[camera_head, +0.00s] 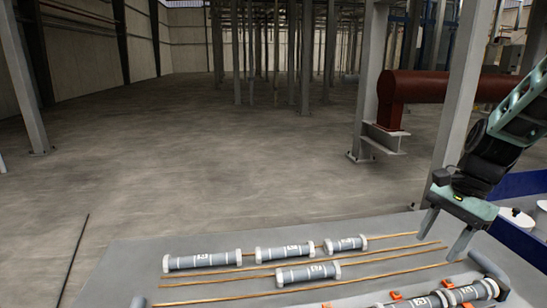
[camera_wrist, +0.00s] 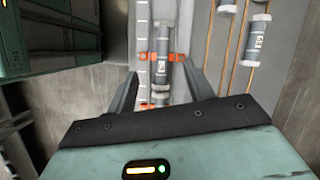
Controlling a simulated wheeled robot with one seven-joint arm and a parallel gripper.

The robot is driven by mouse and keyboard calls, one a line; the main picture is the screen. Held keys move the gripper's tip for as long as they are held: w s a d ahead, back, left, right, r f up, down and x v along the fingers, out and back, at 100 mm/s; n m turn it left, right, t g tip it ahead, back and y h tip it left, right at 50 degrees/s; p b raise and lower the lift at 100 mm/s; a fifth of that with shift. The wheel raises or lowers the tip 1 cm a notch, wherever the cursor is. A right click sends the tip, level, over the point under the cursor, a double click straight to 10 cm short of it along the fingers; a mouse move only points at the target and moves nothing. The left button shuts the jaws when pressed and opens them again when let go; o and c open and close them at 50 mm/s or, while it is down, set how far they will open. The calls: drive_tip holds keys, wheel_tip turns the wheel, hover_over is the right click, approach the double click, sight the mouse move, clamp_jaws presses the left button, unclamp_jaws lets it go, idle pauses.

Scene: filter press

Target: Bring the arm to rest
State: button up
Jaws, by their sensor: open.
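My gripper (camera_head: 446,240) hangs at the right of the head view, above the right end of a grey table (camera_head: 150,250). Its two fingers are spread with nothing between them. In the wrist view my gripper (camera_wrist: 161,88) also shows open, its fingers pointing away over grey cylinders (camera_wrist: 162,72) below. Part of my arm shows at the upper right of the head view.
Several grey cylinders with white ends, such as one at the left (camera_head: 203,261), lie along thin brown rods (camera_head: 400,250) on the table. Orange clips (camera_head: 396,295) hold cylinders near the front right. A red pipe (camera_head: 430,87) and steel columns (camera_head: 371,80) stand behind. The floor at left is open.

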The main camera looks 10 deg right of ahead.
drive_tip(key=s+a+n+h, duration=0.1)
drive_tip(key=s+a+n, duration=0.2)
drive_tip(key=a+n, duration=0.35)
drive_tip(key=s+a+n+h, duration=0.1)
drive_tip(key=s+a+n, duration=0.25)
drive_tip(key=a, duration=0.55)
drive_tip(key=s+a+n+h, duration=0.1)
drive_tip(key=s+a+n, duration=0.8)
drive_tip(key=s+n, duration=0.2)
drive_tip(key=shift+s+n+t, duration=0.2)
drive_tip(key=shift+n+t, duration=0.1)
drive_tip(key=shift+n, duration=0.4)
